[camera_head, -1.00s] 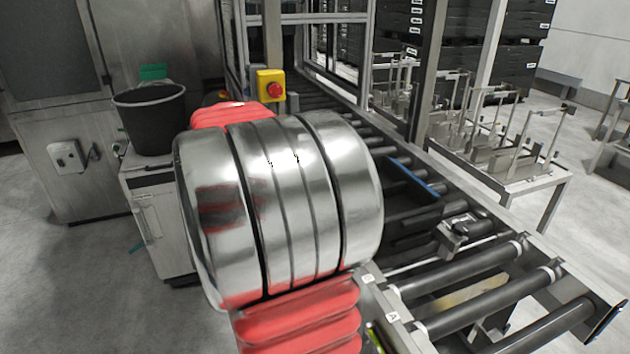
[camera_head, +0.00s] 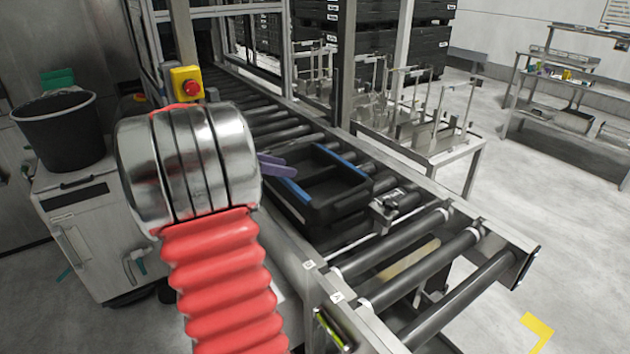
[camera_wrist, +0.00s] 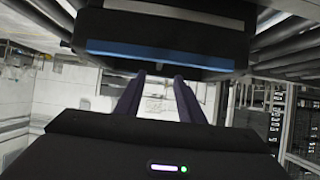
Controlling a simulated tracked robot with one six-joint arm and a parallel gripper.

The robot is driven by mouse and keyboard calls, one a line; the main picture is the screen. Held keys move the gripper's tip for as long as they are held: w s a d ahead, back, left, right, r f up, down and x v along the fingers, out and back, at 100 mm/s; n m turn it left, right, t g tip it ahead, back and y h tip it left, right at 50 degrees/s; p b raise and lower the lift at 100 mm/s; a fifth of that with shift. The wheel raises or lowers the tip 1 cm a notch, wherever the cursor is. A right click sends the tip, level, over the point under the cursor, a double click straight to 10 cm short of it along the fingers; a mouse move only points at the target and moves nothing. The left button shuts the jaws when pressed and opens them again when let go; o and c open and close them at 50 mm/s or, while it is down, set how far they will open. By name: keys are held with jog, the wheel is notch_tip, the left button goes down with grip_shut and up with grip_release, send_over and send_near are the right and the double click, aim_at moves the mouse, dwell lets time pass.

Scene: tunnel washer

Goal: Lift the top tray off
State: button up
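A black tray (camera_head: 340,212) with blue strips along two opposite edges sits on the roller conveyor in the head view. Whether another tray lies under it is hard to tell. In the wrist view the black tray (camera_wrist: 165,28) fills the top, with its blue strip (camera_wrist: 160,52) facing me. My gripper (camera_head: 283,165) shows purple fingers near the tray's left blue edge. In the wrist view my gripper (camera_wrist: 159,78) has its fingers apart with clear background between them. The fingertips appear close to the blue strip; contact cannot be told. Nothing is held.
A black bucket (camera_head: 62,130) stands on a white cabinet at left. A yellow box with a red button (camera_head: 186,84) is mounted on the frame behind my arm. Metal posts (camera_head: 350,65) rise beside the conveyor. Bare rollers (camera_head: 420,270) lie in front of the tray.

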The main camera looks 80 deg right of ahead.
aim_at(313, 173)
jog(key=x, duration=0.7)
jog(key=shift+x, duration=2.6)
grip_shut()
